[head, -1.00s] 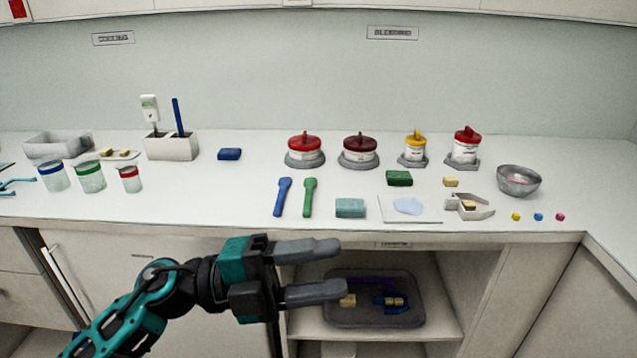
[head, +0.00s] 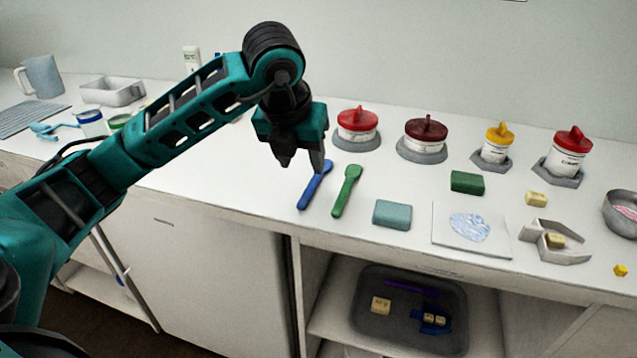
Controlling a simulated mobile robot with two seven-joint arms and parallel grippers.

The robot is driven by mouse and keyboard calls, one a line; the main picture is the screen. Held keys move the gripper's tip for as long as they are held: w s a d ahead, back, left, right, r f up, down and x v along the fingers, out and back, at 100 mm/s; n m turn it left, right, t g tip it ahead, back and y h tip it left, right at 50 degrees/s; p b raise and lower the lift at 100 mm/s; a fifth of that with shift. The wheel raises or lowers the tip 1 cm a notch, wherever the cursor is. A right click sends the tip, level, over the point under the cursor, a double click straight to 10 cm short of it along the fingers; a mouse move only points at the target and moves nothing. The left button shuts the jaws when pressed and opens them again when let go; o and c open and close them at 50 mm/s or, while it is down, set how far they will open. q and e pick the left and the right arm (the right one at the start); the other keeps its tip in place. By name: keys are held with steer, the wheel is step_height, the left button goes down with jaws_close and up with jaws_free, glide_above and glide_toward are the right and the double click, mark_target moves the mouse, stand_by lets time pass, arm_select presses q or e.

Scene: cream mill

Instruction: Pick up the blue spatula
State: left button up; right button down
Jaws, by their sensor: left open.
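My left gripper (head: 303,165) points down over the counter, right at the far part of the blue spatula. One finger appears in front of the spatula's upper part. The gripper is open with nothing seen between its fingers. I cannot tell how high the fingertips are above the counter. My right gripper is out of view.
A teal block (head: 392,215) and a white board (head: 471,229) lie to the right. Red-lidded jars (head: 357,124) stand behind. A grey tray (head: 365,316) sits on the shelf below. My left arm hides part of the counter's left side.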

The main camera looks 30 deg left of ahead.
mark_target(308, 190)
arm_select(q)
steer(key=x, duration=0.8)
steer(key=shift+a+f, duration=0.1)
steer(key=shift+f, duration=0.25)
steer(key=shift+c, duration=0.5)
jaws_close()
